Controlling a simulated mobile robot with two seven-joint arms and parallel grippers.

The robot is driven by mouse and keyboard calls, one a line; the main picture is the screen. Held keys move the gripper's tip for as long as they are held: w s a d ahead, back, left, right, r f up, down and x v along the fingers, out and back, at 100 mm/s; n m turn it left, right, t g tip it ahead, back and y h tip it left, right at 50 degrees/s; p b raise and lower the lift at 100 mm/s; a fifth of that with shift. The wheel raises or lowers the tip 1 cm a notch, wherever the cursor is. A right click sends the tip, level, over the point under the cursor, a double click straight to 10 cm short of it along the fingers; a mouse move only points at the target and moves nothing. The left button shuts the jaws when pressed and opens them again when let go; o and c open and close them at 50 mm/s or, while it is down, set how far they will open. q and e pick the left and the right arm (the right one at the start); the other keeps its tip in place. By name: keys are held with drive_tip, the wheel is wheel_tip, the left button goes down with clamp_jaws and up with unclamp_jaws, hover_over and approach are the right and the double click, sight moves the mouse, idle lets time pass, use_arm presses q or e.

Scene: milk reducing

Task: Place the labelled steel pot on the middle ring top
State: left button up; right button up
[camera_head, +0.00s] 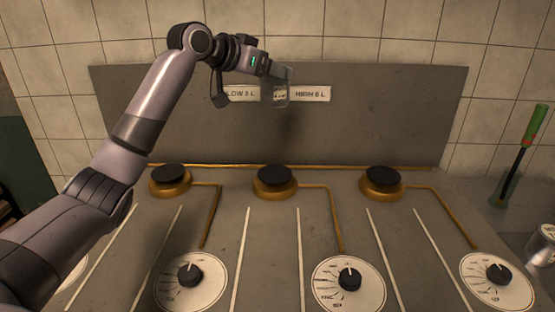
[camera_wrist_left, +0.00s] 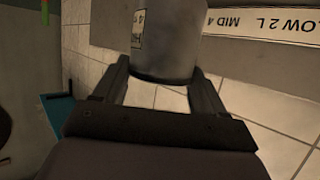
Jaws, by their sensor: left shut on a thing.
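The labelled steel pot (camera_head: 272,98) is a grey cylinder held high in front of the back panel in the head view. My left gripper (camera_head: 277,71) is shut on it. In the left wrist view the pot (camera_wrist_left: 178,45) sits between the two fingers, with part of a pale label on its side; its upper part is cut off. The middle ring top (camera_head: 275,178) is a dark disc on a brass base. It stands on the counter well below the pot, apart from it and empty. My right gripper is not in view.
Left (camera_head: 168,175) and right (camera_head: 382,178) ring tops are empty. Dial knobs (camera_head: 190,276) line the front. The back panel's label strip (camera_head: 311,94) is partly hidden by the pot. A green-handled tool (camera_head: 534,124) and a metal container (camera_head: 543,247) stand at right.

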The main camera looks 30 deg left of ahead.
use_arm(q)
wheel_tip(320, 180, down, 19)
drive_tip(key=shift+s+r+b, duration=0.1)
drive_tip(key=shift+b, duration=0.75)
drive_tip(key=o, duration=1.2)
drive_tip(key=shift+v, duration=6.05)
